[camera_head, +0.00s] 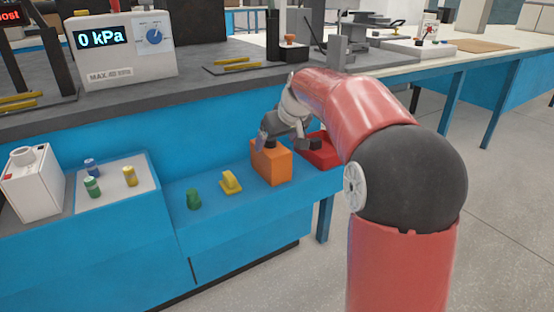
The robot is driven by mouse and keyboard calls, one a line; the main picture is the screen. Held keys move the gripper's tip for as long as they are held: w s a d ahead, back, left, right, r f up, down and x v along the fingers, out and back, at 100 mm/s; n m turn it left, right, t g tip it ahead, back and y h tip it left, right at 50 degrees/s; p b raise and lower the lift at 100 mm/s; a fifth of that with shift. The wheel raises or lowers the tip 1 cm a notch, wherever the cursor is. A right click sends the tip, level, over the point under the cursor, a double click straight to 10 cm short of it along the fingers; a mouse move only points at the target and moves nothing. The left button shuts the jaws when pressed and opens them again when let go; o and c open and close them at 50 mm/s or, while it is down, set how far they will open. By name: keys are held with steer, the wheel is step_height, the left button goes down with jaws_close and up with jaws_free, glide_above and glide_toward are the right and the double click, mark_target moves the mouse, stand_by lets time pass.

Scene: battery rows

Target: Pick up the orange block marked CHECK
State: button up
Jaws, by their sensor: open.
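An orange block (271,164) stands upright on the blue lower shelf in the middle of the head view. No CHECK marking can be made out on the faces I see. My gripper (288,147) is open at the top of the block, with a dark finger at the block's upper left and another dark part at its upper right. The picture is too small to tell whether the fingers touch the block. My red arm comes in from the right and hides part of the area behind the gripper.
A red tray (320,153) lies right of the block, close to my arm. A yellow piece (231,183) and a green piece (194,199) stand to the left. Farther left are a pale plate (118,182) with small cylinders and a white box (34,184). A 0 kPa gauge (125,55) stands above.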

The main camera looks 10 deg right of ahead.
mark_target(268, 150)
steer(key=x, duration=0.4)
steer(key=a+x, duration=0.1)
steer(key=x, duration=0.1)
steer(key=shift+s, duration=0.1)
steer(key=c, duration=1.3)
steer(key=shift+r, duration=0.1)
steer(key=shift+c, duration=0.6)
steer(key=shift+r, duration=0.1)
